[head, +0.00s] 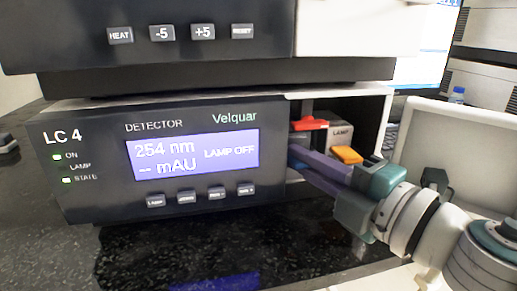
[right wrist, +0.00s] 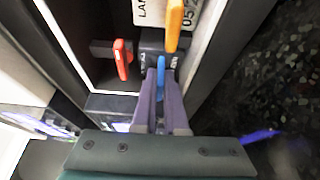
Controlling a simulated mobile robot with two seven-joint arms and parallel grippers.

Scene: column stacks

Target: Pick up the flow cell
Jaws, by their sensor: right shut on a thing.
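The flow cell (right wrist: 161,66) shows in the right wrist view as a blue tab in front of a dark block with small white lettering. It is inside the detector's open bay. My right gripper (right wrist: 160,82) has its two purple fingers closed together on the blue tab. In the head view my right gripper (head: 293,157) reaches into the bay from the right, and the flow cell is mostly hidden behind its fingers. My left gripper is in neither view.
The detector (head: 90,200) reads LAMP OFF. A red lever (head: 310,123) and a lamp housing (head: 340,131) with an orange handle (head: 347,155) sit close by in the bay. Bay walls flank the fingers. Another unit (head: 200,60) is stacked above. Dark bench (head: 200,250) is clear in front.

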